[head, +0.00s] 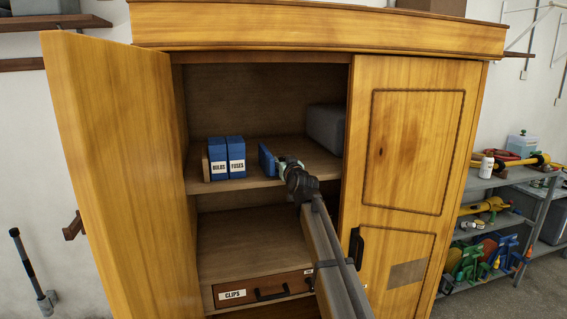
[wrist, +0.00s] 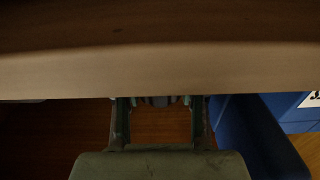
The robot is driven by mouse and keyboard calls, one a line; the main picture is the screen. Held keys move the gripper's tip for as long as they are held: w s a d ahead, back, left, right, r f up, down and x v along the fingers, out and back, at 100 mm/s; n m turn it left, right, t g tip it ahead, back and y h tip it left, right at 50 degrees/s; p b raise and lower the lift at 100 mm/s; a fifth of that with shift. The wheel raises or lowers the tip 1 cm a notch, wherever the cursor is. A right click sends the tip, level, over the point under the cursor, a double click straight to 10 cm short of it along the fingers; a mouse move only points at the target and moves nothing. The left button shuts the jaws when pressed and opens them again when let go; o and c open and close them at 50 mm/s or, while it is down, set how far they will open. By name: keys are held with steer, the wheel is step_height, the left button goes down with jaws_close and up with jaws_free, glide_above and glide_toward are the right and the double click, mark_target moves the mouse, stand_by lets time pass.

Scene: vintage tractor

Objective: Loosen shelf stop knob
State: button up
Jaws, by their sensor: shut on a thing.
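The shelf (head: 240,184) is inside the open wooden cabinet, with my gripper (head: 284,165) reaching in over it, just right of a lone blue box (head: 267,160). In the wrist view the two fingers of my gripper (wrist: 159,108) point away from the camera, with a gap between them. A small grey part, seemingly the shelf stop knob (wrist: 158,101), shows between them. A pale wooden edge (wrist: 160,75) crosses the view and hides the fingertips. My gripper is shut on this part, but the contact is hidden. In the head view the knob is hidden behind my gripper.
Two blue boxes (head: 226,158) labelled BULBS and FUSES stand on the shelf's left. A grey box (head: 326,127) sits at the back right. The left door (head: 120,170) is open; the right door (head: 415,150) is shut beside my arm. The CLIPS drawer (head: 250,289) is below.

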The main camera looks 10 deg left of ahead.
steer(key=shift+w+f+n+g+y+b, duration=0.15)
steer(key=shift+f+n+g+y+b, duration=0.4)
steer(key=shift+b, duration=2.6)
steer(key=n+g+y+b, duration=0.1)
steer(key=y+b, duration=0.1)
steer(key=b, duration=0.5)
steer(key=n+g+y+b, duration=0.1)
steer(key=n+y+b, duration=0.1)
steer(key=b, duration=0.5)
steer(key=shift+r+b, duration=0.35)
steer(key=shift+n+g+y+b, duration=0.4)
steer(key=shift+y+b, duration=0.25)
steer(key=shift+b, duration=0.4)
steer(key=n+g+y+b, duration=0.2)
steer(key=b, duration=0.2)
steer(key=shift+g, duration=0.25)
steer(key=shift+r+n+g+y+b, duration=0.15)
steer(key=shift+n+g+y+b, duration=0.45)
steer(key=shift+g+b, duration=0.45)
steer(key=shift+n+g+y+b, duration=0.3)
steer(key=shift+n+g+b, duration=0.25)
steer(key=shift+g, duration=0.1)
steer(key=shift+s, duration=0.2)
